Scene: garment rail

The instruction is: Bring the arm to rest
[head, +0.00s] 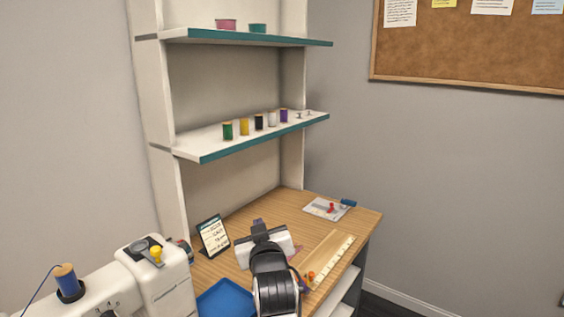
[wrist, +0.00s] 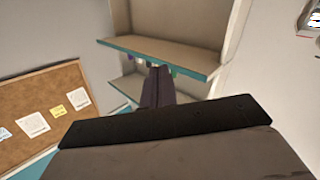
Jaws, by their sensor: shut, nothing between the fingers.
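My arm reaches up from the bottom middle of the head view, over the wooden worktop (head: 364,224). My gripper (head: 259,224) is at its far end, above the worktop between a small sign and a ruler. In the wrist view my gripper (wrist: 158,73) points toward the shelves, with its dark fingers together and nothing visible between them. My arm hides part of the worktop beneath it.
A sewing machine (head: 160,280) stands at the lower left, with a blue tray (head: 226,299) beside it. The sign (head: 213,236) stands left of my gripper; the ruler (head: 335,262) lies right. Thread spools (head: 244,127) line the middle shelf (head: 215,147). The right side is open.

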